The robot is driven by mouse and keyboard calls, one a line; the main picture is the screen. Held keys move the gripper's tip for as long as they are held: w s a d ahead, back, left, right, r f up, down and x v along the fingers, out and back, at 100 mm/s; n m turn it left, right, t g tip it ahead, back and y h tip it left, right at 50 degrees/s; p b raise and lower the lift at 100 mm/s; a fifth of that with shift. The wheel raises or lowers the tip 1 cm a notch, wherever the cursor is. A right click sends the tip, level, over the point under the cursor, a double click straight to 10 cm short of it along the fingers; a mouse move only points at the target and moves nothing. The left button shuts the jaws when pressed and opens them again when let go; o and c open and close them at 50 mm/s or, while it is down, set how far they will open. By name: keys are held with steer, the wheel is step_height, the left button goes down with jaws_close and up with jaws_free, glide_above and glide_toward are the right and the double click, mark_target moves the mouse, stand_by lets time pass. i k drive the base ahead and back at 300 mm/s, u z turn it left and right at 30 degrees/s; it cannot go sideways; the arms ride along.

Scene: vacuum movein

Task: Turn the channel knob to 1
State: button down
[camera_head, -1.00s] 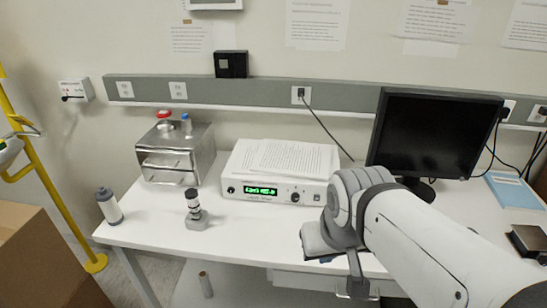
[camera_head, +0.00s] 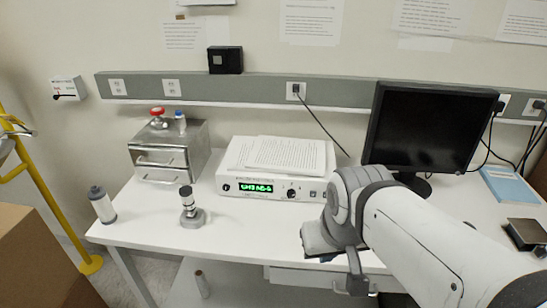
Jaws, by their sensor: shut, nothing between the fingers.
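A white controller box (camera_head: 275,206) stands on the bench with papers on top. Its front has a lit green display (camera_head: 256,187); the text on it is too blurred to read surely. A round black knob (camera_head: 292,193) sits right of the display. Which channel its pointer marks is too small to tell. My gripper (camera_head: 324,258) is at the end of my white and grey arm, in front of and to the right of the box, lower in the picture than the knob and apart from it. It is shut and empty; its fingertips are mostly hidden by the wrist.
A metal box (camera_head: 165,160) with a red-topped valve stands at the left back. A small gauge on a grey base (camera_head: 190,207) and a grey-white cylinder (camera_head: 102,204) stand at the left front. A monitor (camera_head: 428,130) is behind my arm. The bench before the controller is clear.

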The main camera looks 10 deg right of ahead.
mark_target(292, 193)
steer(key=z, duration=2.5)
steer(key=k, duration=1.95)
steer(key=u, duration=1.45)
steer(key=i, duration=1)
steer(key=u, duration=0.05)
